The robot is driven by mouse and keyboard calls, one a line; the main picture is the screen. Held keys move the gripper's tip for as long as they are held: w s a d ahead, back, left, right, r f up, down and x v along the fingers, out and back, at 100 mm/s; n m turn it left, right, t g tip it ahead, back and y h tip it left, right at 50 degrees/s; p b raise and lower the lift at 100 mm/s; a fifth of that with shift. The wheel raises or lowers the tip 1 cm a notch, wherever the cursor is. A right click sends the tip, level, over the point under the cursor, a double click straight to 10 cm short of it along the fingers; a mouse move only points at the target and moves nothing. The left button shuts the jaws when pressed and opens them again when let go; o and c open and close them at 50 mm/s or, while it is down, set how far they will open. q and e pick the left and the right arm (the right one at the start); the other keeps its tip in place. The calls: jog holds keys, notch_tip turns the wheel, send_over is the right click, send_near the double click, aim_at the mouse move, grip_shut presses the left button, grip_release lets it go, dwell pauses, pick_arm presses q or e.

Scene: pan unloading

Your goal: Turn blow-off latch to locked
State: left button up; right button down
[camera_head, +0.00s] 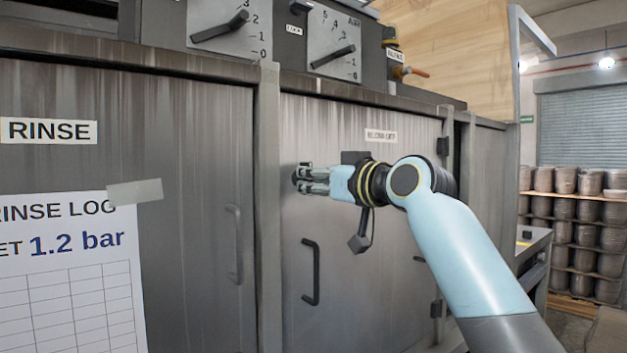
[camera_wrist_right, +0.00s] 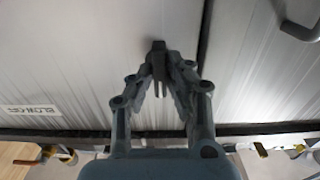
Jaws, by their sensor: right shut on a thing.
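The blow-off door (camera_head: 345,235) is a brushed metal panel, shut, with a small label (camera_head: 381,136) near its top; the wrist view also shows this label (camera_wrist_right: 34,110). My right gripper (camera_head: 303,178) reaches the door's left edge from the right. Its fingers are shut on the blow-off latch, a small dark piece (camera_wrist_right: 158,47) beside the door seam in the wrist view. The fingers cover much of the latch, so its exact angle is hard to tell. My left gripper is in neither view.
A black door handle (camera_head: 311,272) stands out below my right gripper. The rinse door (camera_head: 120,160) is to the left, with a log sheet (camera_head: 70,270) on it. Dials (camera_head: 335,50) and a valve with an orange lever (camera_head: 412,72) are above. Stacked pots stand on shelves (camera_head: 570,225) far right.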

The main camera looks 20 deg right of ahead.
jog(key=c, duration=1.3)
grip_release()
jog(key=shift+f, duration=0.1)
jog(key=v, duration=1.2)
